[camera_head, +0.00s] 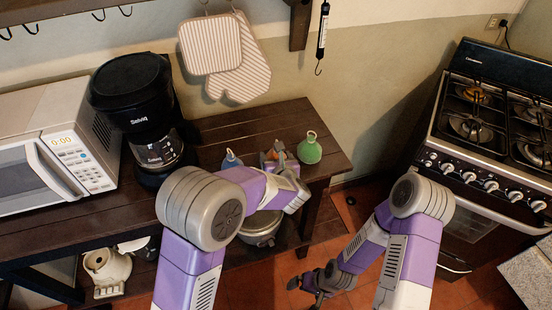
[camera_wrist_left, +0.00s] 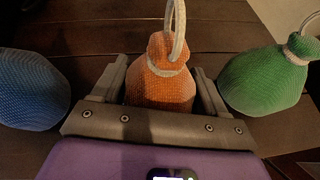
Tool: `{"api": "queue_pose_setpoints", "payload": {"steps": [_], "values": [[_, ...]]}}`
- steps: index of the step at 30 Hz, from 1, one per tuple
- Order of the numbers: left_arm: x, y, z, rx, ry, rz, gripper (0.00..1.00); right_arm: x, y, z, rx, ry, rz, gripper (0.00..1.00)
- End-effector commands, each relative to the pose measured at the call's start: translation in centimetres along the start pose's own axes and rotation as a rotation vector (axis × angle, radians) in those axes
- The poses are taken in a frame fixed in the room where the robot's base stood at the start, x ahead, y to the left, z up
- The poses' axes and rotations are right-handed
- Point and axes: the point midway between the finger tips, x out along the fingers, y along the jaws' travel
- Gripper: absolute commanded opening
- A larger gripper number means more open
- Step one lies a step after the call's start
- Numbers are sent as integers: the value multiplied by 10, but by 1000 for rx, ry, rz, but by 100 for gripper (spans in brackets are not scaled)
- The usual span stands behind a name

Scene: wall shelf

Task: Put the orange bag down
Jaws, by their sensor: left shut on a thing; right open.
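The orange bag (camera_wrist_left: 160,90), a knitted pouch with a pale loop at its neck, is between the two fingers of my left gripper (camera_wrist_left: 160,76) in the left wrist view. The gripper is shut on it. In the head view my left gripper (camera_head: 273,160) is over the dark wooden shelf (camera_head: 222,128), and the arm and gripper hide most of the bag. I cannot tell whether its base touches the shelf. My right gripper (camera_head: 322,281) is open and empty, low in front of the shelf over the tiled floor.
A blue bag (camera_wrist_left: 32,90) is left of the orange one and a green bag (camera_wrist_left: 268,82) is right of it. A coffee maker (camera_head: 140,115) and a microwave (camera_head: 58,145) stand further left. A pot (camera_head: 262,228) is below the shelf top. A stove (camera_head: 490,135) is at the right.

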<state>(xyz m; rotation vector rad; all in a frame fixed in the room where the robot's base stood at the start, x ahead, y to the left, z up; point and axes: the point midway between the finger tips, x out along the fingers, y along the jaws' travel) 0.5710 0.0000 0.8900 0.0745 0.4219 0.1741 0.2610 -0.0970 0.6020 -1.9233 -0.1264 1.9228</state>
Motion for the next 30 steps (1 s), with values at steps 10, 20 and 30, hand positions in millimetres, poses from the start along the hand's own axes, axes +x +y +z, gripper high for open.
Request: {"api": "queue_pose_setpoints", "payload": {"steps": [10,20,30], "values": [[1,0,-2,0,0,0,100,3,1,0,0,0,0,100],[-1,0,1,1,1,0,100,-1,0,0,0,0,0,100],[-67,0,2,1,0,-4,100,-9,-3,0,0,0,0,100]]}}
